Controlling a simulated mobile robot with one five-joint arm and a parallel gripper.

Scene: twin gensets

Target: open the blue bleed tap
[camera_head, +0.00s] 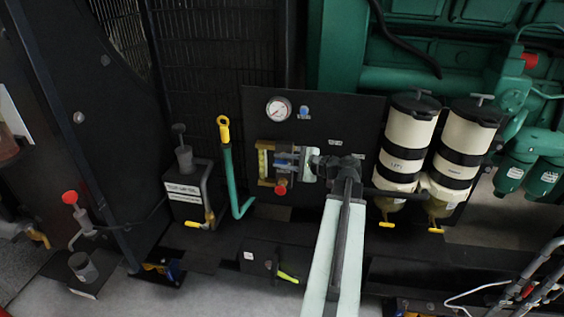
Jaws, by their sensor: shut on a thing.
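The blue bleed tap (285,155) shows as a small blue part on the black panel, among brass fittings and above a red knob. My gripper (293,164) reaches in from the right and is shut on it. The grey jaws and wrist hide most of the tap, so its handle angle cannot be told. My pale arm rises from the bottom of the picture to the gripper.
A round gauge (279,109) and a small blue knob (304,112) sit on the panel above. Two cream filter canisters (405,140) with yellow taps stand close at right. A teal pipe with a yellow handle (223,129) stands at left. A yellow-green lever (288,277) is below.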

